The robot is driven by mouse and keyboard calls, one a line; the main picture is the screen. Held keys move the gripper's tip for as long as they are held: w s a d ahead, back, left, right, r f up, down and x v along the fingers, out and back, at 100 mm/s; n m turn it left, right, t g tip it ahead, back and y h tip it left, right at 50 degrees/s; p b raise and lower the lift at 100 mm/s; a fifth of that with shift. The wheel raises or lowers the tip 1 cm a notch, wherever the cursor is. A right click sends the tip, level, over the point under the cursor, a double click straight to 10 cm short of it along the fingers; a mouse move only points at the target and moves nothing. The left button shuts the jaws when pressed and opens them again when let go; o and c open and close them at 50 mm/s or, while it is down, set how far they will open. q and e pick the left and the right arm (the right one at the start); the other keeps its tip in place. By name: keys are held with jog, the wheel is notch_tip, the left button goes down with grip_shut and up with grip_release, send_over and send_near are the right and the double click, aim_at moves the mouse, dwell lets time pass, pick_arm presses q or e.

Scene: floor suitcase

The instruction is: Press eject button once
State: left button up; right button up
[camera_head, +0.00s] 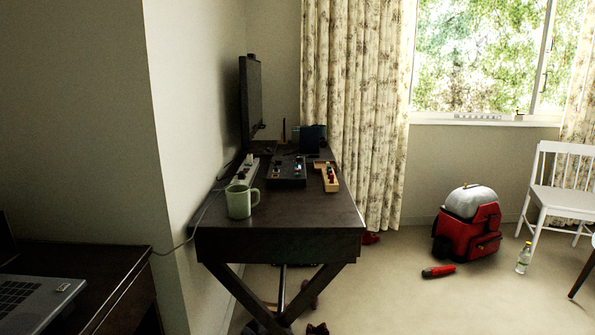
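No eject button can be made out by its label at this size. On the dark desk (290,212) lies a black panel (287,181) with several small coloured knobs or buttons. To its right is a yellowish block (331,184) with dark and red parts on it. To its left is a long pale strip (242,176) with small items on it, partly hidden behind the mug. I cannot tell which of these carries the eject button. Neither my left nor my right gripper is in the head view.
A green mug (239,202) stands near the desk's front left, with a monitor (250,103) behind. A laptop (38,300) sits on a dark table at lower left.

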grip_shut()
dwell(1.0)
